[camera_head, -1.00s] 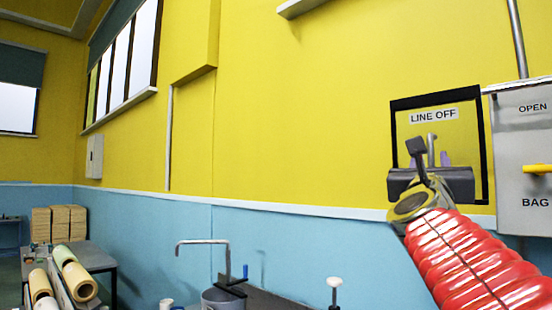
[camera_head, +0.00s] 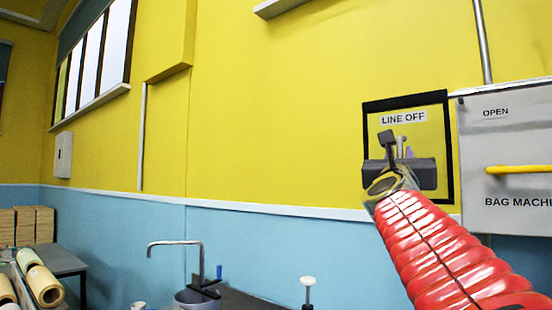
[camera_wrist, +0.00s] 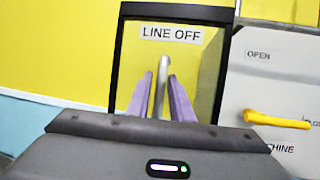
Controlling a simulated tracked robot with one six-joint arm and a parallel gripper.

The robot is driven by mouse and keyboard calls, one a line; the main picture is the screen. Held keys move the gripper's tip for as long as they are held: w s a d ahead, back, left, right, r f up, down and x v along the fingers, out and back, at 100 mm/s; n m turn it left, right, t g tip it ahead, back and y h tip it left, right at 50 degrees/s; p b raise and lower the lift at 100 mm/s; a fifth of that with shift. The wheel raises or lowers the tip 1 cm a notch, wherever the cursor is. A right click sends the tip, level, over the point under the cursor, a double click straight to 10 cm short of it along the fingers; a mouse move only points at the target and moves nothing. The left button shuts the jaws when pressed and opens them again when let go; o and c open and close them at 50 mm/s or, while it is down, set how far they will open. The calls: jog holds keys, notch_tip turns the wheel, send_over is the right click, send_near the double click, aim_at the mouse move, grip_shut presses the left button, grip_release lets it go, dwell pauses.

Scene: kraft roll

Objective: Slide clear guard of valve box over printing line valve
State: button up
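The valve box (camera_head: 449,150) shows as a black frame on the yellow wall, with a thick top bar and a "LINE OFF" label inside it. It also shows in the wrist view (camera_wrist: 175,12). The clear guard's pane cannot be told apart from the wall behind it. A grey upright bar (camera_wrist: 162,70) with a rounded top stands in the frame below the label; I cannot tell whether it is the valve's lever. My gripper (camera_wrist: 161,84) points at the box. Its two purple fingers are apart, one on each side of the bar, with no clear contact visible.
A grey cabinet (camera_head: 515,140) with a yellow handle (camera_head: 518,169) is close on the right. A bench below holds a grey bucket (camera_head: 197,300), a bent metal pipe (camera_head: 175,243) and a white-knobbed post (camera_head: 307,282). Paper rolls (camera_head: 40,281) lie at far left.

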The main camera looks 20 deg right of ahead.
grip_shut()
jog(key=shift+d, duration=0.1)
dwell(0.4)
